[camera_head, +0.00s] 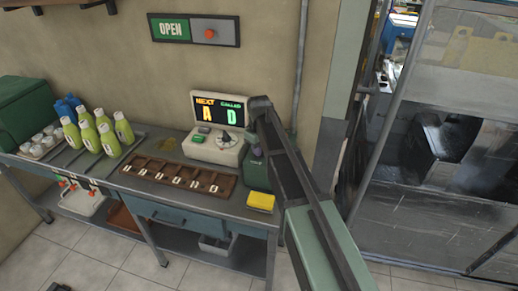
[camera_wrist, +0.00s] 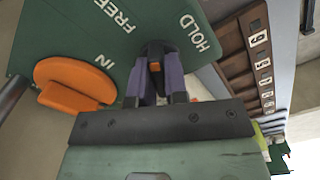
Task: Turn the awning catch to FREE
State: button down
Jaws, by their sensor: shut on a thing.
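A green panel (camera_wrist: 75,45) fills the upper left of the wrist view, with the words FREE, HOLD and IN. My gripper (camera_wrist: 156,62) is shut on a dark catch (camera_wrist: 155,47) on this panel, between the FREE and HOLD words. My fingers hide most of the catch, so I cannot tell which word it points to. An orange round knob (camera_wrist: 75,82) sits beside IN. In the head view the green box (camera_head: 257,176) stands at the counter's right end, and my gripper (camera_head: 256,150) is at its top.
A brown tray with numbered slots (camera_head: 180,175) lies left of the box. Behind it stands a cream display unit (camera_head: 215,149) reading A and D. A yellow sponge (camera_head: 260,201) is at the front edge. Several green bottles (camera_head: 88,132) stand further left.

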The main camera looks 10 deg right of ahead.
jog(key=n, duration=0.5)
jog(key=shift+n, duration=0.3)
dwell(0.4)
jog(key=c, duration=1.1)
grip_release()
jog(key=shift+c, duration=0.2)
notch_tip(320, 180, up, 11)
jog(key=p, duration=1)
jog(key=shift+p, duration=0.4)
jog(key=shift+f, duration=0.1)
